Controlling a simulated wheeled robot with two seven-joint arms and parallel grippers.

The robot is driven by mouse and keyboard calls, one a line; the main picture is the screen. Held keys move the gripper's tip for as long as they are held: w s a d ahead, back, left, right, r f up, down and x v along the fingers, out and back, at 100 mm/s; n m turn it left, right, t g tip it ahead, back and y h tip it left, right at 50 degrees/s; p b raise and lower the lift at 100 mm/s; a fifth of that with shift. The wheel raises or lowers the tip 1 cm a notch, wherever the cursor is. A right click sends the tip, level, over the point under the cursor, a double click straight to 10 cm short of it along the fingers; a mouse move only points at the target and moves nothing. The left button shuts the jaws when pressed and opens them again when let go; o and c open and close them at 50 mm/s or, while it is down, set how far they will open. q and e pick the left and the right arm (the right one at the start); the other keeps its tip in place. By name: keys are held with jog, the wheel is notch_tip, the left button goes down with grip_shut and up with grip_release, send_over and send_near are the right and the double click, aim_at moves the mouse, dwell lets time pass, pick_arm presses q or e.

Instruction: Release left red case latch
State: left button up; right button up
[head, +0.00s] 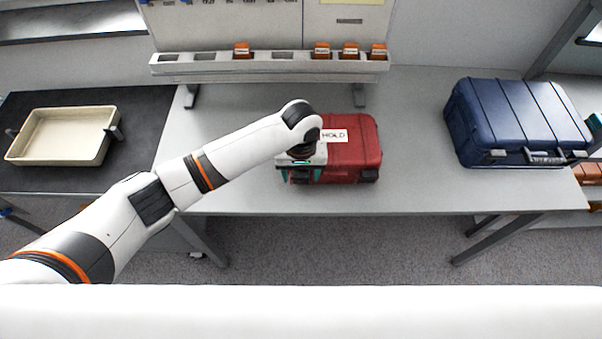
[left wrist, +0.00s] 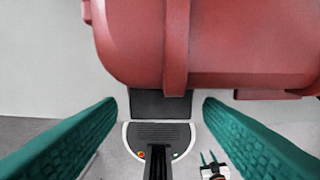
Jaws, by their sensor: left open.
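The red case (head: 352,155) lies on the grey table with a white HOLD label (head: 334,136) on top. In the left wrist view its red shell and a vertical rib (left wrist: 176,50) fill the top. My left gripper (head: 301,172) is at the case's front left, pointing down. Its green fingers stand wide apart (left wrist: 160,112) with nothing gripped. A dark block (left wrist: 160,104) shows between the fingertips below the case edge; I cannot tell whether it is the left latch. The arm hides the case's left part in the head view. My right gripper (left wrist: 212,164) shows small in the wrist view.
A dark blue case (head: 515,120) lies on the table at right. A beige tray (head: 62,136) sits on a dark surface at left. A rack (head: 270,66) with several orange blocks stands behind the red case. The table between the cases is clear.

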pick_arm(q)
jog(key=shift+f, duration=0.45)
jog(key=shift+s+f, duration=0.1)
jog(key=shift+f, duration=0.3)
pick_arm(e)
jog(key=shift+w+r, duration=0.1)
jog(key=shift+w, duration=0.15)
pick_arm(q)
jog(key=shift+c, duration=0.3)
pick_arm(e)
jog(key=shift+s, duration=0.15)
